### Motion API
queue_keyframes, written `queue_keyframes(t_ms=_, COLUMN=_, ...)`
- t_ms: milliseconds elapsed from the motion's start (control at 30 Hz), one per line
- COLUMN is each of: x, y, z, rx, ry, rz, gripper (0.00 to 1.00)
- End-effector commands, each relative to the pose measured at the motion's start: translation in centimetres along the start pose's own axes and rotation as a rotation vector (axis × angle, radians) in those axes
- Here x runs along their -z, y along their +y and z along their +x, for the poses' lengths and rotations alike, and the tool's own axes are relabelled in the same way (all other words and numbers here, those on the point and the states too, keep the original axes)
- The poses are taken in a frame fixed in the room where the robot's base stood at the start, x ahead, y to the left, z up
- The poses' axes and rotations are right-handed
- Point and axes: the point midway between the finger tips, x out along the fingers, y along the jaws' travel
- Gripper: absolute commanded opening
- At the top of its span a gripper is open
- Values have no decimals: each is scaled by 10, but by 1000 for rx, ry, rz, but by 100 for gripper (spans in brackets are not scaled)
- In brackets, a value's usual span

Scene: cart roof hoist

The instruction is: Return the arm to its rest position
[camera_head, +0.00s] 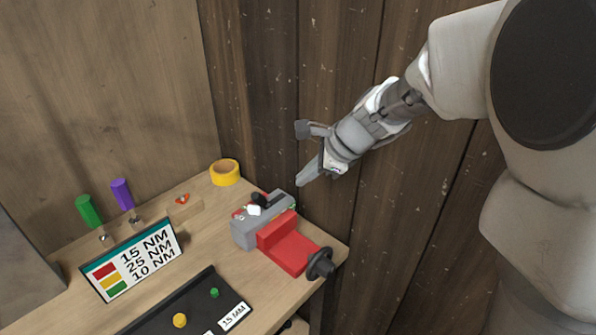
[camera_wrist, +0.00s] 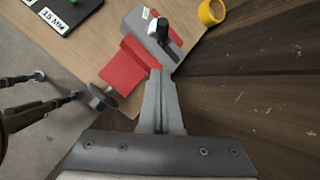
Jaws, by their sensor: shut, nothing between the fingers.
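My gripper (camera_head: 308,175) is in the air in front of the dark plank wall, above and to the right of the red and grey vise (camera_head: 275,240) at the table corner. In the wrist view its fingers (camera_wrist: 158,82) are together with nothing between them. The vise also shows in the wrist view (camera_wrist: 122,70), just beyond the fingertips. My arm reaches in from the upper right of the head view. I cannot tell the exact gap between fingertips and vise.
The wooden table (camera_head: 205,240) holds a yellow tape roll (camera_head: 225,172), a torque sign (camera_head: 132,262), a black tray (camera_head: 150,322), and green (camera_head: 89,210) and purple (camera_head: 123,194) handled tools. The plank wall (camera_head: 340,60) stands close behind my gripper.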

Motion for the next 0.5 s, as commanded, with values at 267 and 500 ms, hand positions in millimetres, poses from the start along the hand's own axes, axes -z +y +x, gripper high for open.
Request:
queue_keyframes(t_ms=267, x=-1, y=25, z=-47, rx=0, ry=23, rz=-253, gripper=0)
queue_keyframes(t_ms=500, x=9, y=81, z=-109, rx=-31, ry=118, rz=-746, gripper=0)
